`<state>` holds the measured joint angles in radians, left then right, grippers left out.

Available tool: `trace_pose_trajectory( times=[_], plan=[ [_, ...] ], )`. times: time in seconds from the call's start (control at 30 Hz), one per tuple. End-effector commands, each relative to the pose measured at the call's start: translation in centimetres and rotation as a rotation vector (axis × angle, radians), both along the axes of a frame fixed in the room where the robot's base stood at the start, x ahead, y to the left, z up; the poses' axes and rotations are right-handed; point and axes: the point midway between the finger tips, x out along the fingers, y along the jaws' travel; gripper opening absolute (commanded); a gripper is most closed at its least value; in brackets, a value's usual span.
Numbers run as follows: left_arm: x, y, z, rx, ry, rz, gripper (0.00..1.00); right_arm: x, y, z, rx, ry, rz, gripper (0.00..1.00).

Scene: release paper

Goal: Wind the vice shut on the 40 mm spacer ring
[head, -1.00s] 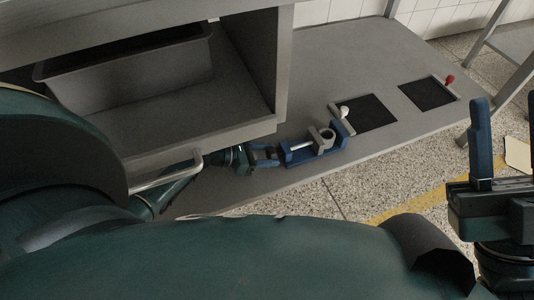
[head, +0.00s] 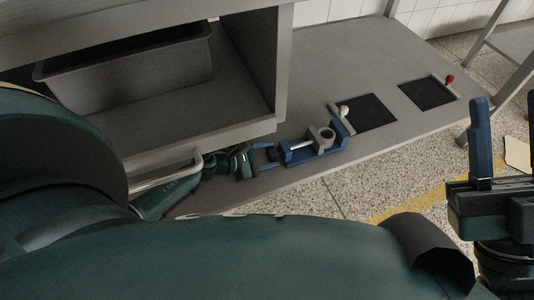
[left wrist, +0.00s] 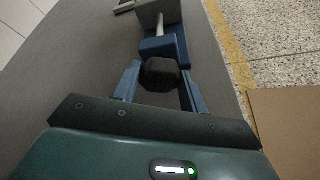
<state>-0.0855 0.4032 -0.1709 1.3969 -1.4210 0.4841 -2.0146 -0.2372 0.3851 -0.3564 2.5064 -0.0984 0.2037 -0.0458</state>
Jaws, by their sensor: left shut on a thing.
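The blue vice (head: 327,150) lies on the grey bench near its front edge, its light screw rod (head: 300,146) pointing towards my left gripper. The grey spacer ring (head: 328,135) stands at the vice's grey jaw; whether both jaws touch it I cannot tell. My left gripper (head: 268,153) is shut on the dark knob (left wrist: 161,74) at the screw's end, one blue finger on either side of it. In the left wrist view the vice (left wrist: 163,48) lies straight ahead and the ring cannot be made out. My right gripper (head: 506,130) is open and empty at the right edge.
Two dark mats (head: 372,113) lie on the bench beyond the vice, with a white-knobbed lever (head: 344,111) and a red-knobbed one (head: 450,79). A shelf unit holding a grey bin (head: 130,85) stands close behind my left arm. The bench's front edge is near the vice.

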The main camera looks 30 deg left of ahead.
Motion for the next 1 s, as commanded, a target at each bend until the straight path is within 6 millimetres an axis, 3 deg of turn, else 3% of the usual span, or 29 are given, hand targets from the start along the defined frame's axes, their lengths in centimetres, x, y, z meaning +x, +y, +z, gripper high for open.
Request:
trace_pose_trajectory(
  times=[0.8, 0.83, 1.0],
  plan=[
    [-0.08, -0.33, -0.03, 0.105, -0.093, -0.004, 0.20, 0.03, -0.03, -0.04, -0.001, 0.000, -0.001, 0.36],
    [-0.08, -0.33, -0.03, 0.104, -0.092, -0.004, 0.44, 0.03, -0.03, -0.04, -0.001, 0.000, -0.001, 0.36],
    [-0.08, -0.25, -0.03, 0.105, -0.092, -0.003, 0.58, 0.03, -0.03, -0.03, -0.001, 0.000, -0.001, 0.36]
  ],
)
